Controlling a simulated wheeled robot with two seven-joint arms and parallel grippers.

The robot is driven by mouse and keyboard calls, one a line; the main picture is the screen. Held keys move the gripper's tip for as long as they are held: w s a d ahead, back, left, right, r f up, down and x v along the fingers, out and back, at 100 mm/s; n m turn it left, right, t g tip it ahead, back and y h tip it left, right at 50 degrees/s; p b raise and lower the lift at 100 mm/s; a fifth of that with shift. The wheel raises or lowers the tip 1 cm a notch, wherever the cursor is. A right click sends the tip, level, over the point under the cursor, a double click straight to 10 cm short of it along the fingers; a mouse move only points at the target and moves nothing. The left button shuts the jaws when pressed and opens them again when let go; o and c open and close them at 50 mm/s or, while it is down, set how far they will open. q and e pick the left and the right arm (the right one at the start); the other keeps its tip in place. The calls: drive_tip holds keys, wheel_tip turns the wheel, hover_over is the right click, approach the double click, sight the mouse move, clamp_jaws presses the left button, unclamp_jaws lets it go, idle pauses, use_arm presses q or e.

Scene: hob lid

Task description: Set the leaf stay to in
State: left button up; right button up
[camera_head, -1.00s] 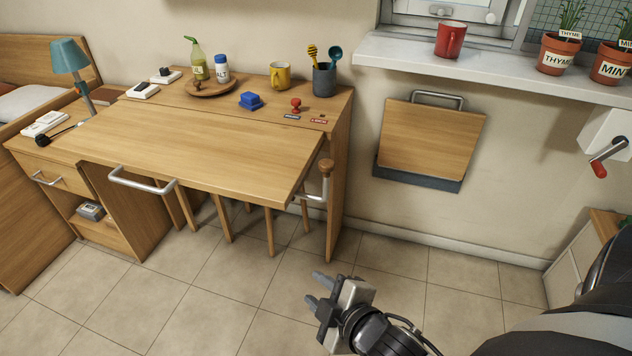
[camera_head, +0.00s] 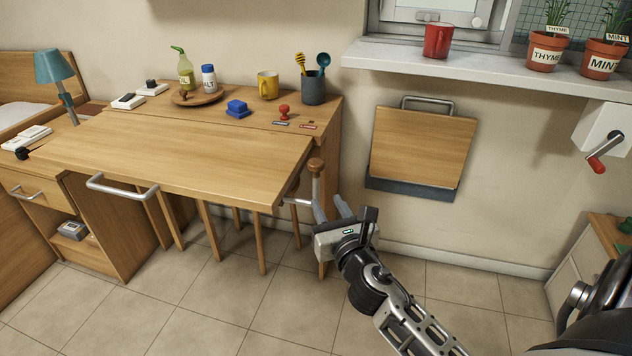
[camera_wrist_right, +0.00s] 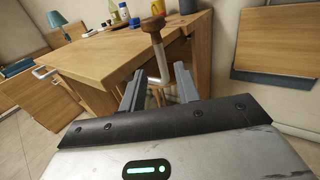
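The leaf stay (camera_head: 315,180) is a metal lever with a round wooden knob, at the right end of the raised table leaf (camera_head: 185,150). Its knob stands upright beside the leaf's right edge, with a metal rod running toward the leaf's underside. My right gripper (camera_head: 333,207) is open just below and in front of the knob, fingers pointing up toward it. In the right wrist view the stay's knob and shaft (camera_wrist_right: 155,35) show between and beyond the two spread fingers (camera_wrist_right: 160,90); I see no contact. My left gripper is not in view.
Small labels lie near the stamp. A folded wall board (camera_head: 422,145) hangs to the right. The floor in front is clear.

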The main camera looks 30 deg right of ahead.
sight(318, 185)
drive_tip(key=x, duration=0.8)
drive_tip(key=shift+w, duration=0.35)
drive_tip(key=shift+d, duration=0.1)
clamp_jaws()
